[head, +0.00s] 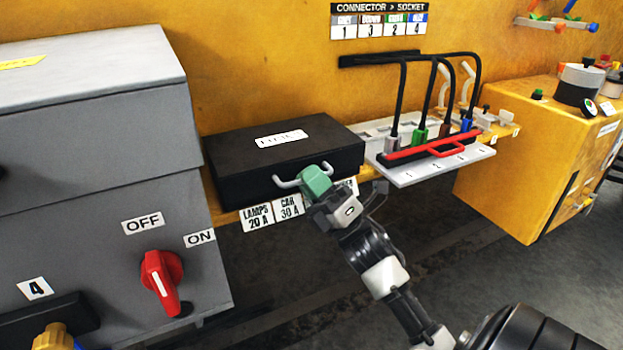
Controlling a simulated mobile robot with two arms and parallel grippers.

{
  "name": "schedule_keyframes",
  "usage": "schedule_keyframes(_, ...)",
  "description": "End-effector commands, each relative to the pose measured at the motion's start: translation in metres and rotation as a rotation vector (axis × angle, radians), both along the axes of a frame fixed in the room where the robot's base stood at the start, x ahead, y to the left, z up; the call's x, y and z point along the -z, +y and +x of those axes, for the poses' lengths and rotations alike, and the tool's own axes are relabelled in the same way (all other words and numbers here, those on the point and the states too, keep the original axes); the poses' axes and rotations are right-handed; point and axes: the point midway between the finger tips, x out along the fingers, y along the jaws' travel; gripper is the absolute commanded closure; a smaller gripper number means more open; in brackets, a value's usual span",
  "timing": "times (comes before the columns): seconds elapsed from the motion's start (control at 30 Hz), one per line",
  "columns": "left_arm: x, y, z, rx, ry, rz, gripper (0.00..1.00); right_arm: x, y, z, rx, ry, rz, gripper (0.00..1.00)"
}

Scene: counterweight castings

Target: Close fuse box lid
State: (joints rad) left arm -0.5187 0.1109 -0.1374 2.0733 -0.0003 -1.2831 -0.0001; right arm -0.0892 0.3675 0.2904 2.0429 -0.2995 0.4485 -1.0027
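The fuse box (262,190) is a black box on the yellow ledge, left of centre in the head view. Its lid (315,137) lies flat on top, with a white label, and looks down; I see no gap. A pale handle (287,183) shows on its front face. My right gripper (338,200) is at the front of the box beside this handle. A green block (315,180) shows at its tip, overlapping the handle; I cannot tell whether it is held or part of the gripper. Its finger opening is unclear. My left gripper is not in view.
A grey cabinet (90,130) with a red switch (162,280) stands close on the left. A connector tray (410,178) with black cables and a red bar is right of the box. A yellow cabinet (530,165) stands farther right. Dark floor lies open below.

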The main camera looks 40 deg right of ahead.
Motion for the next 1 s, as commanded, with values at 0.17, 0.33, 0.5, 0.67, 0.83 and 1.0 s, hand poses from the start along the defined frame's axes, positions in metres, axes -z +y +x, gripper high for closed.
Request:
schedule_keyframes(0.17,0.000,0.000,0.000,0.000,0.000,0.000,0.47,0.000,0.000,0.000,0.000,-0.001,-0.001,0.81)
schedule_keyframes(0.33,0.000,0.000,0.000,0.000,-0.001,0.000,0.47,-0.001,0.000,0.000,0.000,-0.002,-0.002,0.81)
schedule_keyframes(0.5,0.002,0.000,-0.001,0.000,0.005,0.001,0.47,0.008,-0.003,-0.007,0.002,0.001,0.000,0.81)
schedule_keyframes(0.67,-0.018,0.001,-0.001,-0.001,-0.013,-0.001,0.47,0.030,-0.009,-0.028,0.003,0.002,0.001,0.81)
schedule_keyframes(0.83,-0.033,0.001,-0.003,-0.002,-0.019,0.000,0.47,0.053,-0.017,-0.052,0.003,0.002,0.001,0.81)
schedule_keyframes(1.0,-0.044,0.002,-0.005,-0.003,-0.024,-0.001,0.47,0.069,-0.023,-0.068,0.002,0.001,0.000,0.81)
